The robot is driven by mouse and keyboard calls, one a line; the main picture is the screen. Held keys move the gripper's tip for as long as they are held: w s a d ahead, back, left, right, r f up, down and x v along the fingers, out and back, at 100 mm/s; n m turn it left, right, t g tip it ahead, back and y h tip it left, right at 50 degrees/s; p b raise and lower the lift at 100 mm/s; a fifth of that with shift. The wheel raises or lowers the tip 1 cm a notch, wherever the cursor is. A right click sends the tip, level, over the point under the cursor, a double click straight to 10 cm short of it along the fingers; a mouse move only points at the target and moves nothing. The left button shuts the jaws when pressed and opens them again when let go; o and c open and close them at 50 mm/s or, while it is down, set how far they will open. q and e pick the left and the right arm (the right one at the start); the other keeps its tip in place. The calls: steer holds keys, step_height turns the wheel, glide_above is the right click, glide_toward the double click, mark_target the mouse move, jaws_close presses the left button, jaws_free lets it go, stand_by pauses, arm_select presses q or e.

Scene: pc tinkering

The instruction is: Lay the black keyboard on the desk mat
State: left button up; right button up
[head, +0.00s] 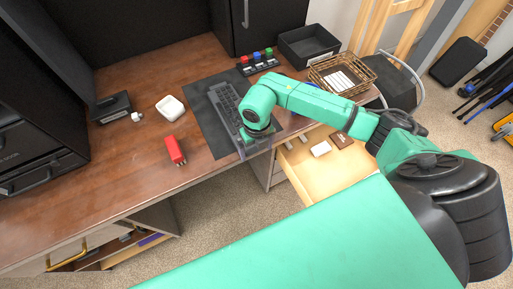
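The black keyboard (224,100) lies on or just above the dark desk mat (203,119), with its long side running from back left to front right. I cannot tell whether it rests flat. My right gripper (244,146) is at the keyboard's near end, over the mat's front edge, and my arm hides part of both. The fingers are small and partly covered, so I cannot tell whether they grip the keyboard. My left gripper is not in view.
A red object (174,150), a white case (170,107) and a black box (111,107) stand left of the mat. Behind and right are a rack with coloured caps (257,62), a black bin (308,44) and a wicker basket (342,75). A drawer (322,170) stands open below my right arm.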

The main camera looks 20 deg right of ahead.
step_height(320, 180, up, 15)
steer(key=b, duration=0.1)
steer(key=shift+f, duration=0.2)
steer(key=shift+s+f, duration=0.1)
steer(key=shift+s, duration=0.05)
stand_by(0.3)
